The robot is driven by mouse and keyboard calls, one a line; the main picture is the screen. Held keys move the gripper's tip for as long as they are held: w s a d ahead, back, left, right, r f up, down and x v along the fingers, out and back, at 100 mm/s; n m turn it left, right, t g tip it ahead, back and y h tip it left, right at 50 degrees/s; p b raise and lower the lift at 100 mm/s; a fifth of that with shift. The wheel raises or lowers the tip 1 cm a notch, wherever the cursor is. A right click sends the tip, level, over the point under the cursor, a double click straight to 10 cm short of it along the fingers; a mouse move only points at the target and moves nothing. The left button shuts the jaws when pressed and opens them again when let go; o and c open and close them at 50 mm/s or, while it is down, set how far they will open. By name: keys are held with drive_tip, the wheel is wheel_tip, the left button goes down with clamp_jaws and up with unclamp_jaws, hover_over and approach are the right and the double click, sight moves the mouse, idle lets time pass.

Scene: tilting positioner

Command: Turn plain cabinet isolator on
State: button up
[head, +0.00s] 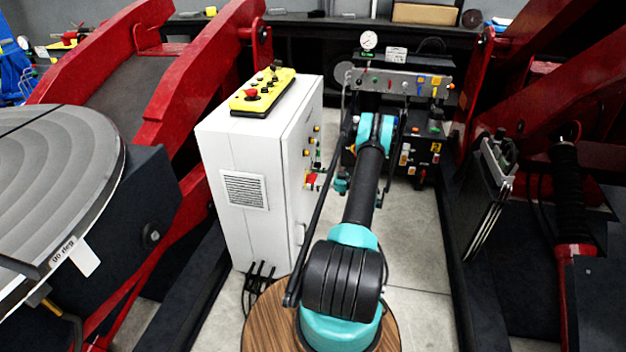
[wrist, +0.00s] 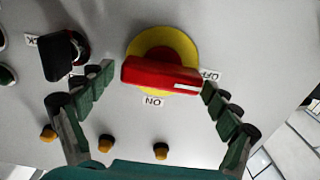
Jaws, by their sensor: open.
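The plain cabinet (head: 215,160) is a white box left of my arm in the head view. Its isolator (head: 312,180) is a small red and yellow spot on the right-hand face. In the wrist view the isolator's red handle (wrist: 160,74) lies across a yellow disc (wrist: 160,45). The handle's white-marked end points right, by the OFF label (wrist: 209,75); the ON label (wrist: 153,101) is below. My gripper (wrist: 158,78) is open, with one finger at each end of the handle. I cannot tell whether the fingers touch it.
A black knob (wrist: 58,58) stands out left of the isolator, close to the left finger. Several amber buttons or lamps (wrist: 105,143) sit lower on the panel. A yellow control box (head: 262,93) lies on the cabinet top. A valve panel (head: 400,82) stands behind my arm.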

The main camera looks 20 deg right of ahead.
drive_tip(key=c, duration=1.2)
drive_tip(key=shift+o, duration=0.2)
drive_tip(key=shift+m, duration=0.3)
drive_tip(key=m, duration=0.3)
drive_tip(key=shift+w+d+m, duration=0.15)
drive_tip(key=shift+w+m, duration=0.05)
drive_tip(key=shift+m, duration=0.1)
drive_tip(key=m, duration=0.4)
drive_tip(key=shift+w+d+f+m, duration=0.1)
drive_tip(key=shift+w+f+m, duration=0.05)
drive_tip(key=shift+m, duration=0.15)
drive_tip(key=m, duration=0.4)
drive_tip(key=shift+f+m, duration=0.15)
drive_tip(key=shift+m, duration=0.15)
drive_tip(key=shift+w+d+f+m, duration=0.1)
drive_tip(key=shift+m, duration=1)
drive_tip(key=shift+f+m, duration=0.1)
drive_tip(key=shift+m, duration=1)
